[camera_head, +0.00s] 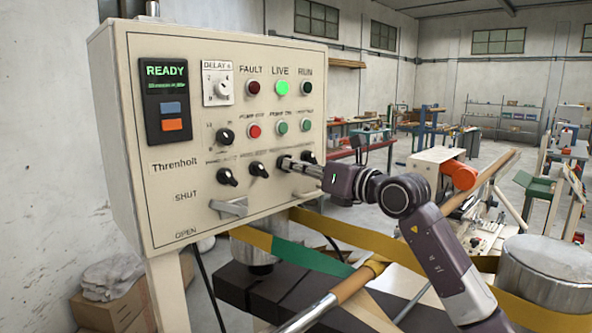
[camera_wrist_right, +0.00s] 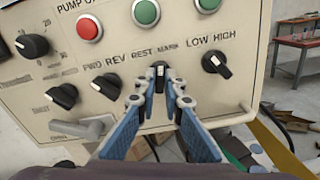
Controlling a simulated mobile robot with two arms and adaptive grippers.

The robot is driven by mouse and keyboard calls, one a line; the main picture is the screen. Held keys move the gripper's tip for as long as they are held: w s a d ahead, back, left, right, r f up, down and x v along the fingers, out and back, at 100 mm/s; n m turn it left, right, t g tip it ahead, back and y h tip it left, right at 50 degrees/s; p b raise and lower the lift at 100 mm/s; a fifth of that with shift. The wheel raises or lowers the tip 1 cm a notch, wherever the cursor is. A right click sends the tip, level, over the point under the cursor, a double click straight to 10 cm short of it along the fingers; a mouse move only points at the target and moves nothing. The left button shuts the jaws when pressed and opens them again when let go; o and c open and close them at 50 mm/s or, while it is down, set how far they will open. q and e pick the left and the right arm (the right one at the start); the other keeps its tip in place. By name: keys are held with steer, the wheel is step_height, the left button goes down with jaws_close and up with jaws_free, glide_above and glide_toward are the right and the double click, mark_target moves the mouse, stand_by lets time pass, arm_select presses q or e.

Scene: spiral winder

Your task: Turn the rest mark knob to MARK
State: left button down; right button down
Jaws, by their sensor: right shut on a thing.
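The rest mark knob (camera_wrist_right: 159,70) is a small black knob with a pale pointer line, under the words REST and MARK on the cream control panel (camera_head: 140,205). In the right wrist view its pointer looks roughly upright, between the two words; its exact setting is hard to tell. My right gripper (camera_wrist_right: 160,84) is shut on this knob, one blue-padded finger on each side. In the head view the right gripper (camera_head: 285,163) reaches the panel from the right, and its fingertips hide most of the knob. My left gripper is not in view.
The FWD REV knob (camera_wrist_right: 107,83) is close on the left and the LOW HIGH knob (camera_wrist_right: 215,62) on the right. A grey lever handle (camera_head: 230,208) sticks out below. The LIVE lamp (camera_head: 282,88) glows green, and the display (camera_head: 166,71) reads READY. A yellow band (camera_head: 330,225) runs below the panel.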

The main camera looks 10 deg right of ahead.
steer(key=shift+m, duration=1.9)
steer(key=c, duration=2)
jaws_free()
steer(key=shift+c, duration=0.2)
steer(key=v, duration=1.2)
